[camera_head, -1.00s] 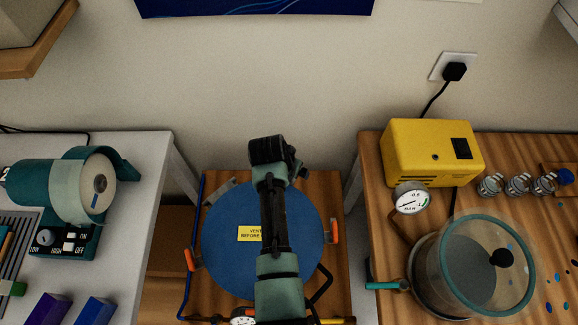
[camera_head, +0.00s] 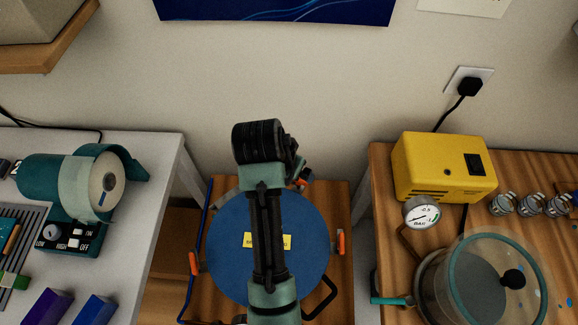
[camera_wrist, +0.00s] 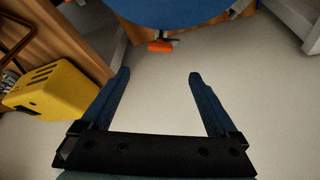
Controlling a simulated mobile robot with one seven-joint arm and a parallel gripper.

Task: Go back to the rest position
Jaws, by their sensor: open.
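My gripper (camera_wrist: 158,85) is open in the wrist view, with two blue fingers spread apart and nothing between them. Past the fingertips the wrist view shows pale wall and the edge of a round blue lid (camera_wrist: 175,12) with an orange clamp (camera_wrist: 162,46). In the head view my arm reaches over the same blue lid (camera_head: 225,260), hiding part of it and its yellow label (camera_head: 281,242). The fingers themselves cannot be made out in the head view.
A yellow pump box (camera_head: 440,168), a gauge (camera_head: 421,213) and a clear chamber (camera_head: 485,285) stand on the right wooden table. A teal grinder (camera_head: 70,190) and purple (camera_head: 48,306) and blue (camera_head: 92,311) blocks are on the left table. A power cable (camera_head: 450,110) runs up the wall.

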